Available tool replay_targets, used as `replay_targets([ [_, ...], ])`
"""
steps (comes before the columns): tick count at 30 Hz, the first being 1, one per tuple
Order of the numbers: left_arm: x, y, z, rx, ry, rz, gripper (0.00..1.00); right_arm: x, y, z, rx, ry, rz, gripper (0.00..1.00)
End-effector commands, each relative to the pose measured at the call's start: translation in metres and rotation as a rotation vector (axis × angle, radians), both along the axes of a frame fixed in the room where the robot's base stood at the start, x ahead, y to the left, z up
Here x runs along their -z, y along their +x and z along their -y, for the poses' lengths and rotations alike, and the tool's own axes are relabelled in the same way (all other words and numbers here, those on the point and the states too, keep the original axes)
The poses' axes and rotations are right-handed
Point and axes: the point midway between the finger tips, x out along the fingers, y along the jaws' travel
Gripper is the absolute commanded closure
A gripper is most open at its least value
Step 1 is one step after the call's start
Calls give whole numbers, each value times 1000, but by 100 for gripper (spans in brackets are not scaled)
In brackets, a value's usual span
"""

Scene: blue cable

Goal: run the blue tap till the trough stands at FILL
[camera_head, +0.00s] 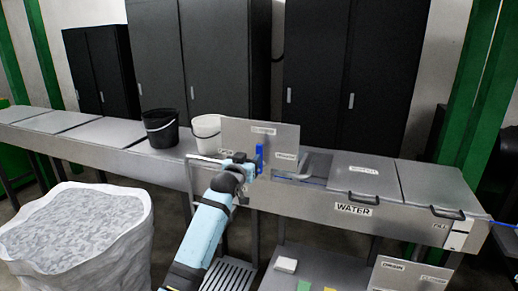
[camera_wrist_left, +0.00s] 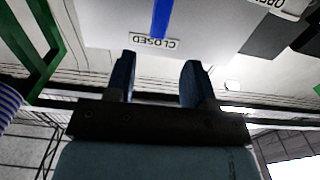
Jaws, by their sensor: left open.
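The blue tap handle (camera_head: 260,158) stands upright on a grey panel (camera_head: 240,132) behind the trough's front edge. In the left wrist view the handle (camera_wrist_left: 162,16) points at the CLOSED label (camera_wrist_left: 154,41), and an OPEN label (camera_wrist_left: 282,6) is off to one side. My left gripper (camera_head: 243,161) is just left of the handle in the head view. Its fingers (camera_wrist_left: 158,75) are apart with nothing between them. The steel trough (camera_head: 298,199) bears a WATER label (camera_head: 353,209). My right gripper is not in view.
A black bucket (camera_head: 160,130) and a white bucket (camera_head: 206,134) stand on the counter left of the panel. Handled lids (camera_head: 364,181) cover the trough's right part. A DRAIN panel (camera_head: 400,277) is at lower right. A large white sack (camera_head: 75,236) stands at lower left.

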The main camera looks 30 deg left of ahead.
Motion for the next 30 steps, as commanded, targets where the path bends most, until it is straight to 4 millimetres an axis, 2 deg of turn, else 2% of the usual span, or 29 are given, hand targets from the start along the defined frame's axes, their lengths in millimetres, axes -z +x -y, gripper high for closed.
replay_targets([
  [6,-3,47,-11,0,-1,0,51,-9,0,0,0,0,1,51],
  [12,-2,79,-19,0,0,0,51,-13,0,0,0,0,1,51],
  [18,0,92,-22,1,1,0,51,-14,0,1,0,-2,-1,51],
  [26,0,93,-22,0,1,0,51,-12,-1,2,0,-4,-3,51],
  [27,0,93,-22,0,1,0,53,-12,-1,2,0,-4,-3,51],
  [30,0,93,-22,0,1,0,76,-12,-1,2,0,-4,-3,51],
])
